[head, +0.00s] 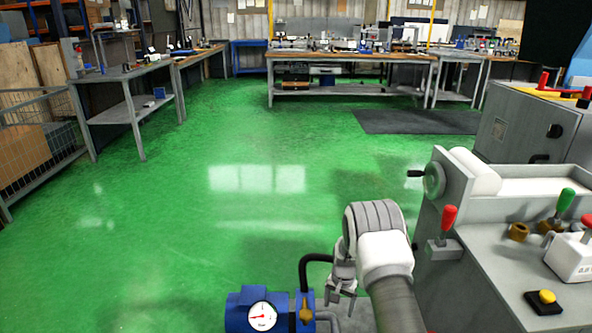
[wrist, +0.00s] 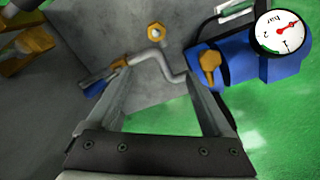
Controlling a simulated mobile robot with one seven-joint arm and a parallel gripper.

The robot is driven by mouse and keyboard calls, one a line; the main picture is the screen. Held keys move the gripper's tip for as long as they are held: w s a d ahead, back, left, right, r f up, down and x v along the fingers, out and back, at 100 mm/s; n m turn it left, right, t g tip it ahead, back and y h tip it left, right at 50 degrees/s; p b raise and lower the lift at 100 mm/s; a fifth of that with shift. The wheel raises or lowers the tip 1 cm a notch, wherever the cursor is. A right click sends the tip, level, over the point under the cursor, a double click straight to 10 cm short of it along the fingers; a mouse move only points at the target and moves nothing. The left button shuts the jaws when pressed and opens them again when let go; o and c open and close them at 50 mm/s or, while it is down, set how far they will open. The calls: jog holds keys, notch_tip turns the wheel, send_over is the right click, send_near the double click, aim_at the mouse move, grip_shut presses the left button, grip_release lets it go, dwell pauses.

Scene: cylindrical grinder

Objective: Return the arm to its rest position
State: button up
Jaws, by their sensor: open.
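My gripper (head: 341,290) hangs below the pale wrist of my arm at the lower middle of the head view, beside the grinder's front side. In the wrist view my gripper (wrist: 157,74) shows two grey fingers spread apart, with nothing clamped between them. A bent grey rod (wrist: 165,66) shows just beyond and between the fingertips; I cannot tell whether they touch it. The blue unit with a pressure gauge (head: 262,316) is left of my gripper, and its gauge (wrist: 280,33) shows at the upper right of the wrist view.
The grinder (head: 455,270) stands close on the right, with a red-handled lever (head: 449,218) and a handwheel (head: 434,180). A brass valve handle (wrist: 208,62) sits on the blue unit. Green floor (head: 200,200) is open to the left. Workbenches (head: 345,58) stand far back.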

jog(key=s+r+n+t, duration=0.1)
jog(key=s+r, duration=0.3)
jog(key=r, duration=1.3)
jog(key=s+r+n+t, duration=0.15)
jog(key=s+r, duration=0.25)
jog(key=r, duration=1.4)
jog(key=s+r+n+t, duration=0.1)
jog(key=s+r, duration=0.3)
jog(key=s, duration=0.5)
jog(key=s+r+n+t, duration=0.1)
jog(key=s+r, duration=0.2)
jog(key=s, duration=0.5)
jog(key=s+r+n+t, duration=0.1)
jog(key=s+r, duration=0.3)
jog(key=s, duration=0.5)
notch_tip(320, 180, up, 22)
jog(key=p, duration=2.2)
jog(key=shift+s+f, duration=0.25)
jog(key=shift+s, duration=0.15)
jog(key=shift+a, duration=0.1)
